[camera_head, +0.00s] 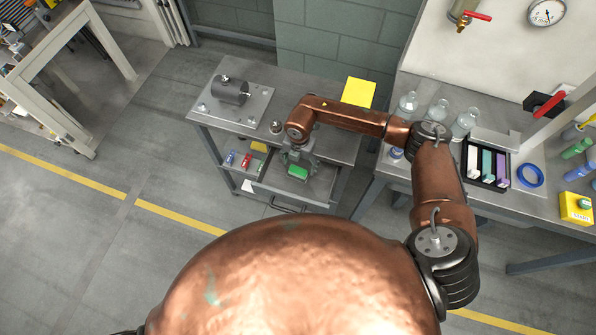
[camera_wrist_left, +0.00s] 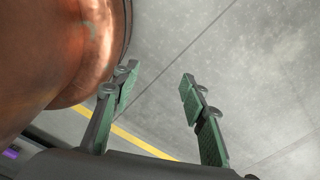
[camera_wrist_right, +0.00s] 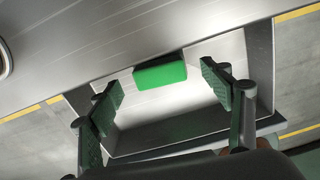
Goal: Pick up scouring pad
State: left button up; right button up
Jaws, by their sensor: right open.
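The green scouring pad (camera_wrist_right: 160,76) lies in an open metal drawer (camera_wrist_right: 180,133), against its far edge by the table front. It also shows in the head view as a green block (camera_head: 298,172), just below my right gripper (camera_head: 297,158). In the right wrist view my right gripper (camera_wrist_right: 163,80) is open, with its fingers spread on either side of the pad in the picture and apart from it. My left gripper (camera_wrist_left: 159,78) is open and empty over bare floor in the left wrist view. It is not in the head view.
A dark pump (camera_head: 230,90) stands on the table (camera_head: 285,85). To the right, a bench carries bottles (camera_head: 437,112), a compartment tray (camera_head: 486,182) and a blue ring (camera_head: 530,175).

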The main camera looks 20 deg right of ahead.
aim_at(298, 170)
jog(key=f, duration=0.4)
jog(key=shift+s+a, duration=0.15)
jog(key=shift+a, duration=0.1)
jog(key=c, duration=1.2)
pick_arm(q)
jog(key=shift+w+r, duration=0.15)
jog(key=shift+w, duration=0.85)
jog(key=shift+w, duration=0.15)
pick_arm(e)
jog(key=shift+r, duration=0.1)
